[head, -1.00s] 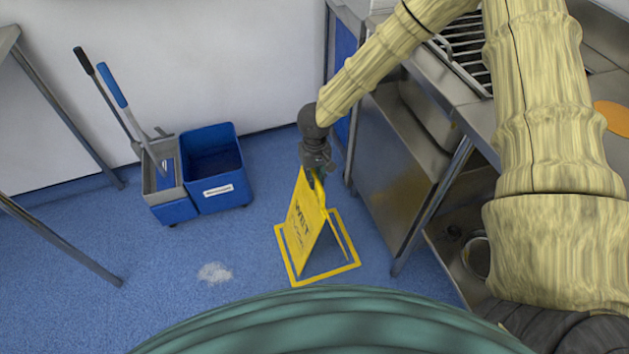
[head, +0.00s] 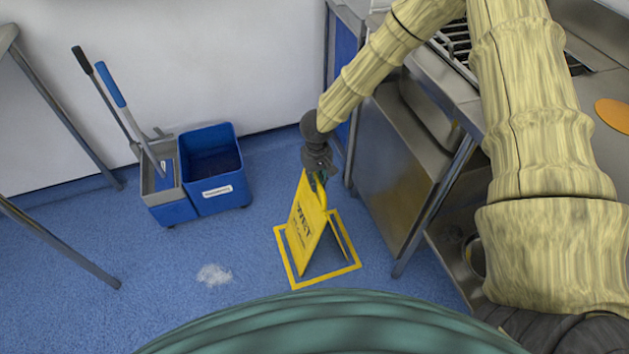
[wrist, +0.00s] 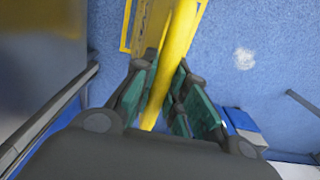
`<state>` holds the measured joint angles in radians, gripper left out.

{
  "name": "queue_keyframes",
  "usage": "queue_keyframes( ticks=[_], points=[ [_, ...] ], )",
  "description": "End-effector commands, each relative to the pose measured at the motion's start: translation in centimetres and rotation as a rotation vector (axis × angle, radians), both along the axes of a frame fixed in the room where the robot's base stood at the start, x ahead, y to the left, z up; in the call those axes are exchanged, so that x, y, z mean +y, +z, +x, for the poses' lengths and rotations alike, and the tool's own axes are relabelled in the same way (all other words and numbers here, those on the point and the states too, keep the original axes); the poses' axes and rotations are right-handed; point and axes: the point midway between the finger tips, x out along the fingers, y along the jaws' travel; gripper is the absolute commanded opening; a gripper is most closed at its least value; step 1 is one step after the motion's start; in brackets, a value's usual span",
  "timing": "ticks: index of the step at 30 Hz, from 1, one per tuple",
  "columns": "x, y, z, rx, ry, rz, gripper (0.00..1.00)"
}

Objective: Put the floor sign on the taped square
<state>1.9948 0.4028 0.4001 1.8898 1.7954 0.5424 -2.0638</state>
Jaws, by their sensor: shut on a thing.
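The yellow floor sign (head: 305,222) stands spread open in an A shape, with dark lettering on its left panel. My gripper (head: 317,180) is shut on the sign's top from above. In the wrist view, my gripper's green-padded fingers (wrist: 160,95) lie on both sides of the sign's yellow top part (wrist: 178,45). The yellow taped square (head: 325,281) is on the blue floor. The sign is over or within the taped outline; I cannot tell whether its feet touch the floor. Part of the tape shows in the wrist view (wrist: 126,25).
A blue mop bucket (head: 215,175) with upright handles stands to the left by the wall. A white patch (head: 213,274) lies on the floor left of the square. A steel counter (head: 400,170) with legs is close on the right. The floor between is clear.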

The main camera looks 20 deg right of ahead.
Motion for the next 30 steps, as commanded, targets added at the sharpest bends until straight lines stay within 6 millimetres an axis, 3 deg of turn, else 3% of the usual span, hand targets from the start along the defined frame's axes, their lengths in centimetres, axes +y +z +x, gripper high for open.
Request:
queue_keyframes(
  ticks=[7,8,11,23,30],
  points=[
    [0.0,-0.1,0.0,0.000,0.001,0.000,0.00],
    [0.0,-0.2,0.0,0.000,0.001,0.000,0.20],
    [0.0,-0.2,0.0,0.000,0.000,0.000,0.36],
    [0.0,-0.1,0.0,0.000,0.000,0.000,0.36],
    [0.0,3.6,0.0,-0.002,-0.002,0.002,0.36]
  ],
)
